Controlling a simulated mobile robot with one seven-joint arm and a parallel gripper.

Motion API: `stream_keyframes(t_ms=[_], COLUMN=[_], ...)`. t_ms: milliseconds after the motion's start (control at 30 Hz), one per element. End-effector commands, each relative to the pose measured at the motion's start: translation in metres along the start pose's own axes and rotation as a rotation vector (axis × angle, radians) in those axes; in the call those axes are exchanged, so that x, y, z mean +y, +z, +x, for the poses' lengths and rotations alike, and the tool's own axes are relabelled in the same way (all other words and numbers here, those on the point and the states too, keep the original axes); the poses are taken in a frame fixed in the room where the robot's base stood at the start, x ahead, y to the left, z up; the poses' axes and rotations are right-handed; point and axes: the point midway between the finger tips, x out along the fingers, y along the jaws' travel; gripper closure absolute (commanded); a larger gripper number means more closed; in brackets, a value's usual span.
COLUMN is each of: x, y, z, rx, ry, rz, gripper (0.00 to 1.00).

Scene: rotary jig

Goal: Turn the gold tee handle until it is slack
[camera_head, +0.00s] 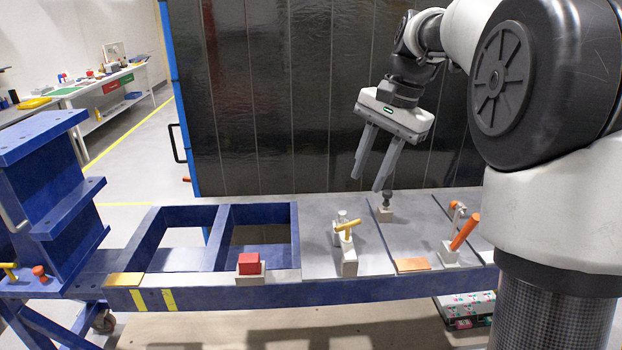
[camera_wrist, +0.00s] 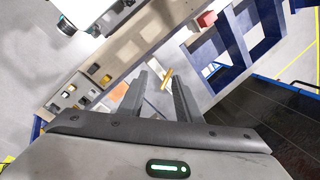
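The gold tee handle (camera_head: 348,228) sits on top of a pale grey clamp block on the grey plate of the blue bench, right of centre in the head view. Its bar lies tilted. In the wrist view the gold bar (camera_wrist: 167,78) shows between my two fingers, farther off. My gripper (camera_head: 368,182) is open and empty, pointing down, above and a little right of the handle in the head view, apart from it. A second small yellow tee handle (camera_head: 10,271) sits on the blue frame at the far left. Whether the handle is tight cannot be told.
An orange handle (camera_head: 465,231) on a clamp stands right of the gold one. A dark-knobbed post (camera_head: 386,206) stands behind. A red block (camera_head: 249,264) sits on the front left. A dark panel (camera_head: 290,90) rises behind the bench (camera_head: 330,292).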

Motion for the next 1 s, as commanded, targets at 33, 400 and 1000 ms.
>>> stream_keyframes(t_ms=[33, 400, 1000], x=[-0.006, -0.016, -0.022], y=[-0.021, -0.096, -0.078], z=[0.011, 0.038, 0.129], rx=[-0.038, -0.220, -0.233], ry=[-0.003, -0.046, -0.047], rz=[0.054, 0.288, 0.299], gripper=[0.69, 0.69, 0.69])
